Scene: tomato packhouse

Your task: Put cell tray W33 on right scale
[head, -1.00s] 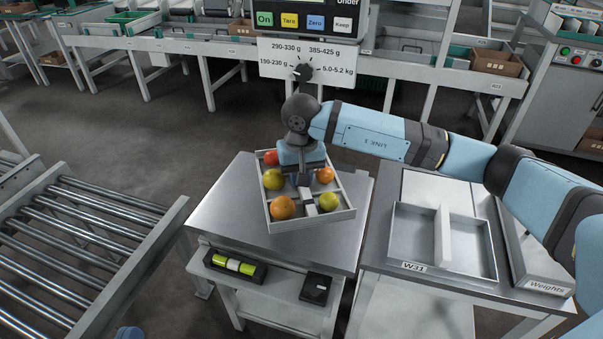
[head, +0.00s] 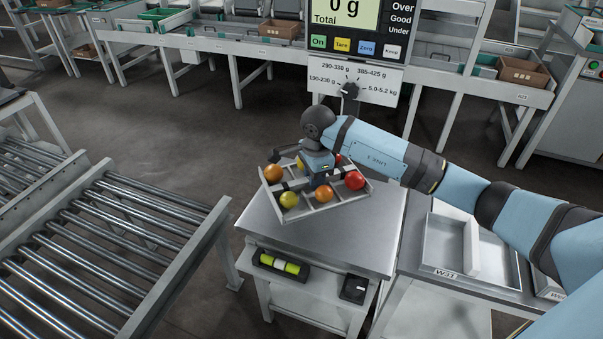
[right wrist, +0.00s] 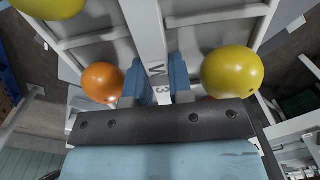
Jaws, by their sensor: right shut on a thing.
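The cell tray (head: 335,207) is pale grey with several compartments holding red, orange and yellow tomatoes. It is turned and tilted above the steel-topped stand (head: 345,240), apparently clear of it. My right gripper (head: 312,180) reaches down into the tray and is shut on its middle divider. The display (head: 352,20) above reads 0 g. My left gripper is not in view.
A tray marked W31 (head: 445,273) stands empty on the table at right. A roller conveyor (head: 90,250) runs at left. A dial panel (head: 355,88) stands behind the tray. A spirit level (head: 280,263) lies on the stand's lower shelf.

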